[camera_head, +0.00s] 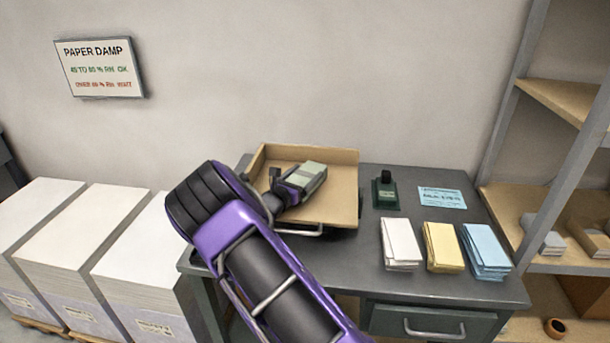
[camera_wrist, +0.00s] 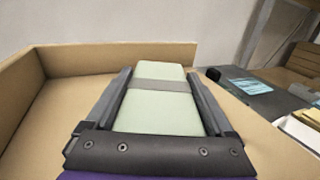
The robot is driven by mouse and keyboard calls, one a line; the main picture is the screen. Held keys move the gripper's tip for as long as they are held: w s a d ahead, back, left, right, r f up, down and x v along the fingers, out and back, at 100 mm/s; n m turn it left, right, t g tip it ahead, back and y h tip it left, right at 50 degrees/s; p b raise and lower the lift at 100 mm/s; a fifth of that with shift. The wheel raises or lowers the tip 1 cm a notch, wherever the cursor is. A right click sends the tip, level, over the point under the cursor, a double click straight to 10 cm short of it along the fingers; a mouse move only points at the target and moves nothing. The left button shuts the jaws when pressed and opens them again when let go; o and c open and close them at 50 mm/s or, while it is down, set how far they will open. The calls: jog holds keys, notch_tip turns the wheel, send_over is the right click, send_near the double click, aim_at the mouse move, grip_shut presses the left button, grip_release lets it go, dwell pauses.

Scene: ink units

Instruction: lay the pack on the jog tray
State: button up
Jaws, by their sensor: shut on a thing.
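The pack (camera_wrist: 155,112) is a pale green block with a grey band across it. It also shows in the head view (camera_head: 312,176). My gripper (camera_head: 300,183) is shut on it, with one finger along each long side in the wrist view (camera_wrist: 158,95). The jog tray (camera_head: 345,188) is a tan tray with raised walls at the back and left, on the grey table. The pack is over the tray's floor. I cannot tell whether it touches the floor. My arm hides the tray's front left part.
On the grey table (camera_head: 400,280), right of the tray, are a dark green stamp-like object (camera_head: 385,192), a blue card (camera_head: 442,198), and white (camera_head: 400,243), yellow (camera_head: 443,246) and blue (camera_head: 485,250) paper stacks. Tall paper piles (camera_head: 80,235) stand left. A shelf rack (camera_head: 555,180) stands right.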

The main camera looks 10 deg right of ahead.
jog(key=o, duration=1.6)
jog(key=v, duration=1.2)
